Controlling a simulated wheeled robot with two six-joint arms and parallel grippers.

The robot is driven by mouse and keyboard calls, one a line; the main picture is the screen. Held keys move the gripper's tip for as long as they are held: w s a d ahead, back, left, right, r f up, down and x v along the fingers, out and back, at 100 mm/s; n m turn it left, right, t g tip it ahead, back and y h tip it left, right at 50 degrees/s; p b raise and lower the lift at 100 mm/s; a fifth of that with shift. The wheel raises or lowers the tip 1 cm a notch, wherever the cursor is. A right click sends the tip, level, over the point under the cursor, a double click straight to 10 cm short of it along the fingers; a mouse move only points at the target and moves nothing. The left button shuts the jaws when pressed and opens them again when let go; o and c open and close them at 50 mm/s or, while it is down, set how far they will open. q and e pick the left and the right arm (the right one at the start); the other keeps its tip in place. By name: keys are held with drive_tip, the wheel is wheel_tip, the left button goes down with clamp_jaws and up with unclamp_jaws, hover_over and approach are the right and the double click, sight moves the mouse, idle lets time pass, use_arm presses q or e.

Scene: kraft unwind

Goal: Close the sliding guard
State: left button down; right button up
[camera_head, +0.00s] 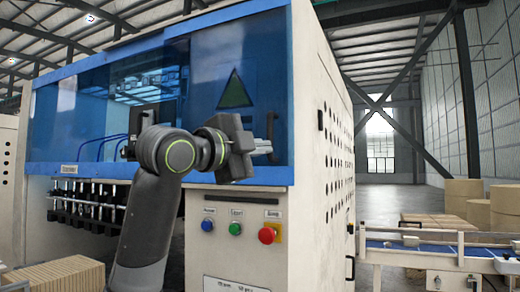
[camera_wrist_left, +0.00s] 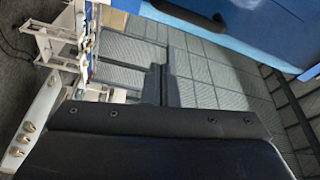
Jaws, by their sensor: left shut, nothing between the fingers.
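The sliding guard (camera_head: 222,62) is a see-through blue panel with a dark green triangle sign, on the right part of the machine's upper front. More blue-tinted window (camera_head: 65,110) lies to its left; I cannot tell how far the guard is open. My left gripper (camera_head: 266,147) is in front of the guard's lower right part, shut and empty. Its closed fingers also show in the left wrist view (camera_wrist_left: 164,85). My right gripper is not in view.
Below the guard are blue (camera_head: 207,225), green (camera_head: 235,229) and red (camera_head: 267,235) buttons on the white machine front. A conveyor (camera_head: 430,248) and brown rolls (camera_head: 463,195) stand at the right. Stacked brown sheets (camera_head: 55,275) lie at lower left.

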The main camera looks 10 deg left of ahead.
sight(272, 153)
use_arm(q)
drive_tip(key=p+x, duration=0.6)
drive_tip(key=x, duration=0.4)
drive_tip(key=a, duration=0.2)
drive_tip(key=a+f+p, duration=0.1)
drive_tip(key=shift+w+a+f, duration=0.1)
drive_tip(key=shift+a+f, duration=0.05)
drive_tip(key=shift+a, duration=0.25)
drive_tip(key=shift+d, duration=0.1)
